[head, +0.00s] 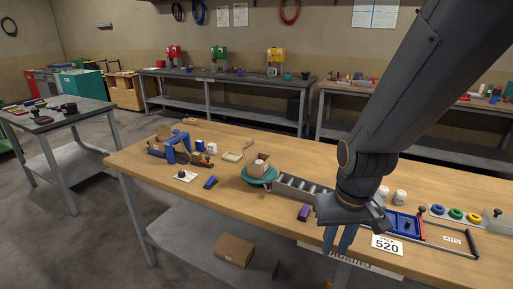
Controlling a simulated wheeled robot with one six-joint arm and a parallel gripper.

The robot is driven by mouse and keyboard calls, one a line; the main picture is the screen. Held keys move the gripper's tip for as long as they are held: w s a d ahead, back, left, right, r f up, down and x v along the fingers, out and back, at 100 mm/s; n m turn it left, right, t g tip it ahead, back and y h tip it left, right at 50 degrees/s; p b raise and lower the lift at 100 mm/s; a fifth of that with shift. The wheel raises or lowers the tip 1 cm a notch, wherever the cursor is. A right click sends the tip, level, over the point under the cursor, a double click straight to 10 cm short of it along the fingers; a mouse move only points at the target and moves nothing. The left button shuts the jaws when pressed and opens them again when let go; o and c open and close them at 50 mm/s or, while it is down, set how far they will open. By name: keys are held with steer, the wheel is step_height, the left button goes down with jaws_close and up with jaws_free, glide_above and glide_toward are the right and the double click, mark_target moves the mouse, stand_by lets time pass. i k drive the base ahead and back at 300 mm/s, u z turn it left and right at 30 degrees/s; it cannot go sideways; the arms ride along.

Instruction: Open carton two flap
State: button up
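A small brown open-topped carton (258,166) stands on a teal round turntable (259,178) in the middle of the workbench, with something white in its top. A larger brown box (234,250) sits on the grey lower shelf. No number can be read on either, so I cannot tell which is carton two. My gripper (336,249) hangs near the bench's front edge, right of and nearer than the small carton. Its two blue fingers point down with a narrow gap between them, and nothing shows in it. My arm hides part of the bench behind it.
A grey roller conveyor (300,187) runs from the turntable toward my arm. A purple block (304,212) lies near the front edge. A blue machine (172,148) stands at left.

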mark_target(250, 149)
steer(key=k, duration=1)
steer(key=u, duration=0.45)
steer(key=i, duration=1.5)
steer(key=z, duration=0.2)
